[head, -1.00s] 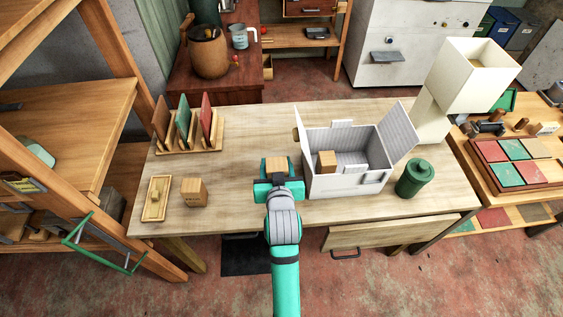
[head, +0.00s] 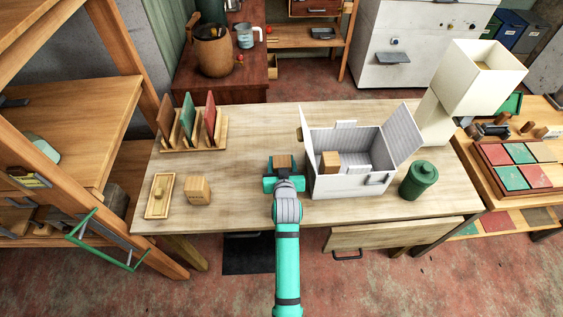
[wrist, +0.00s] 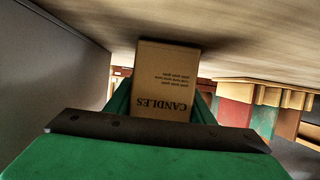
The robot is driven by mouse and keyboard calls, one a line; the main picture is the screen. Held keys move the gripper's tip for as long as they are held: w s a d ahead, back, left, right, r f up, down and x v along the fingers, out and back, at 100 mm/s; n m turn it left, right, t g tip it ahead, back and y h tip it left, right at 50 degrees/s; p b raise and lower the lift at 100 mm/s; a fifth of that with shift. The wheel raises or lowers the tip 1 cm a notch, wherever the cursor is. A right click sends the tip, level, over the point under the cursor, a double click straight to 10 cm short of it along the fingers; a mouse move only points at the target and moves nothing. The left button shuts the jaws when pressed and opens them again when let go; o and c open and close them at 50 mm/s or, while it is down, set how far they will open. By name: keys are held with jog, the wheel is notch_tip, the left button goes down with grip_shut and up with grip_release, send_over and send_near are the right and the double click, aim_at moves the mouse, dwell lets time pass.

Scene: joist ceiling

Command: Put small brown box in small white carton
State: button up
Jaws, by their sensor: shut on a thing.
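My gripper (head: 283,181) is shut on a small brown box (head: 283,161), just left of the white carton. In the wrist view the held box (wrist: 165,82) shows the printed word CANDLES, upside down, and it is close to the wooden tabletop. The small white carton (head: 346,187) stands on the table with its flaps open. Another brown box (head: 330,161) is inside the carton at its left. A further brown box (head: 197,190) stands on the table at the left. The fingertips are partly hidden in the head view.
A wooden rack (head: 190,144) holds coloured panels at the back left. A small wooden tray (head: 159,196) lies front left. The tabletop (head: 245,130) behind my gripper is clear.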

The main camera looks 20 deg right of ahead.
jog(key=shift+f, duration=0.1)
jog(key=o, duration=1.2)
